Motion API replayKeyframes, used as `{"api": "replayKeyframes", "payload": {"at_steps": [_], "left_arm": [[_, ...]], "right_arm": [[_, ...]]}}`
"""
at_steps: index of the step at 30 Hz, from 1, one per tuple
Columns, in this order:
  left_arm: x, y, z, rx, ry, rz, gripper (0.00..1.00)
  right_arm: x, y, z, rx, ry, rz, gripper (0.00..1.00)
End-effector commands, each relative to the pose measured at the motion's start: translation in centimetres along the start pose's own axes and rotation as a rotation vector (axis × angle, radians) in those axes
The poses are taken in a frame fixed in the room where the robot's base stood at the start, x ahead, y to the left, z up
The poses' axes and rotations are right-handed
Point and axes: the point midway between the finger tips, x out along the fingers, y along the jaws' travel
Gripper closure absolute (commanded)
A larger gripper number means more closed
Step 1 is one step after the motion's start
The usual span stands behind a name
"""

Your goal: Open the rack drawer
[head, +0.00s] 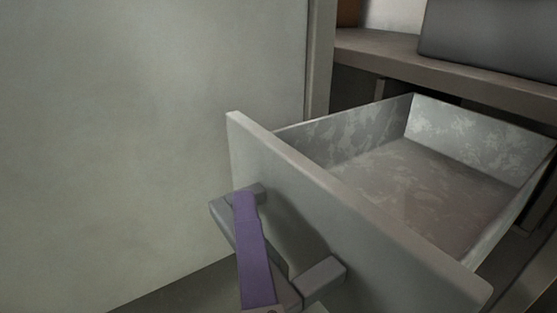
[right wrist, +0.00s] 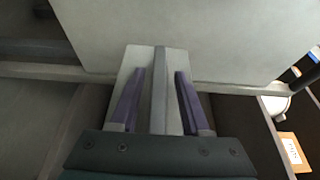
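The rack drawer (head: 330,205) is pulled out in the head view, and its empty, mottled grey interior shows. Its front carries a grey bar handle (head: 222,218) on two posts. My right gripper (head: 243,195) is at this handle, with a purple finger lying across the bar. In the right wrist view the two purple fingers of my right gripper (right wrist: 160,72) stand apart on either side of the grey handle bar (right wrist: 160,100). Gaps show between the fingers and the bar, so the gripper looks open around it. My left gripper is not in view.
A large plain grey panel (head: 150,120) fills the left of the head view, close beside the drawer front. A shelf (head: 385,52) with a dark box (head: 490,40) on it lies above and behind the drawer. An orange labelled item (right wrist: 292,152) shows at the right wrist view's right edge.

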Motion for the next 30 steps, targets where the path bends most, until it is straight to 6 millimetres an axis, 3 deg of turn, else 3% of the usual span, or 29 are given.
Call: {"api": "replayKeyframes", "payload": {"at_steps": [10,22,30], "left_arm": [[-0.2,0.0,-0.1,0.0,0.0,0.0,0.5],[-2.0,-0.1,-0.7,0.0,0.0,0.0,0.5],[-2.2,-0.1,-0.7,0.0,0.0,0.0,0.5]], "right_arm": [[-0.7,0.1,0.0,-0.003,-0.002,0.005,0.5],[-8.1,-0.1,0.0,-0.002,-0.003,0.005,0.5],[-10.0,0.0,0.0,-0.001,-0.001,0.002,0.5]]}}
